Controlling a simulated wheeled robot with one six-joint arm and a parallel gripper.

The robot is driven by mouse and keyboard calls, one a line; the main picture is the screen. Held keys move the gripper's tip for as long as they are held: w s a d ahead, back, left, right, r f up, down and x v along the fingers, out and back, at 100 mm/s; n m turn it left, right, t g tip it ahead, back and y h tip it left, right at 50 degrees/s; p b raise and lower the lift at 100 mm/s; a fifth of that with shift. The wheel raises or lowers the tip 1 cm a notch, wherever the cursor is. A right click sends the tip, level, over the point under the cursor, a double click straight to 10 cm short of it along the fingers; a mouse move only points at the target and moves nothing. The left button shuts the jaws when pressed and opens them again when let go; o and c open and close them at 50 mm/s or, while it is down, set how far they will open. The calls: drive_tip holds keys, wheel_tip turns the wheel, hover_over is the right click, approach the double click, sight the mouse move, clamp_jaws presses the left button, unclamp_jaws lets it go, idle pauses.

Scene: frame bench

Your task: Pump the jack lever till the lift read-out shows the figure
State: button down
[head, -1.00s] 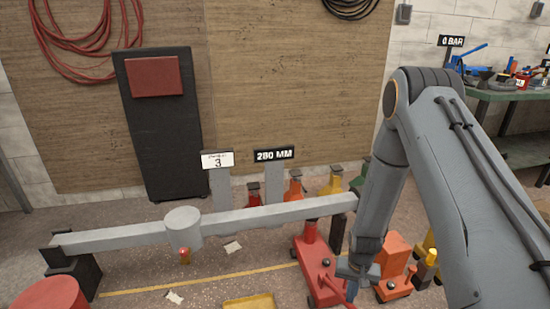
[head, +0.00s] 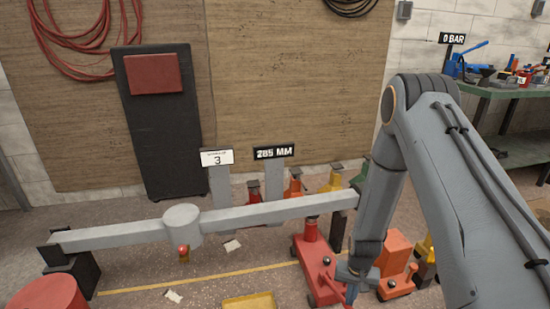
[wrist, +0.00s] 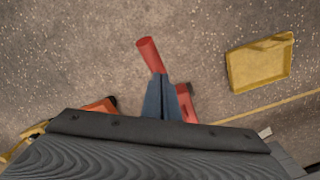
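The lift read-out (head: 273,152) shows 285 MM on a black sign behind the grey beam (head: 265,212). The red jack (head: 318,268) stands on the floor under the beam's right end. Its red lever (head: 350,293) sticks out to the front; its end shows in the wrist view (wrist: 149,55). My gripper (head: 352,272) is at the lever, in front of the jack. In the wrist view its blue-grey fingers (wrist: 161,85) close around the lever, with the lever's end beyond the tips. The white card (head: 217,158) shows a 3; its small line is unreadable.
The beam's left end rests on a black stand (head: 75,270). A red drum (head: 45,300) is at front left. A yellow tray (head: 250,302) lies on the floor, also in the wrist view (wrist: 260,62). An orange jack (head: 397,262) stands close right of my gripper.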

wheel_tip(320, 180, down, 5)
drive_tip(key=shift+f+b, duration=0.2)
drive_tip(key=shift+b, duration=1.05)
wheel_tip(320, 180, up, 8)
drive_tip(key=p, duration=0.6)
drive_tip(key=shift+s+r, duration=0.1)
drive_tip(key=shift+s, duration=0.05)
drive_tip(key=shift+f+b, duration=2.05)
drive_tip(key=shift+f, duration=2)
wheel_tip(320, 180, up, 8)
drive_tip(key=p, duration=0.5)
drive_tip(key=shift+p, duration=0.35)
drive_tip(key=shift+r+p, duration=1.7)
drive_tip(key=shift+r, duration=0.8)
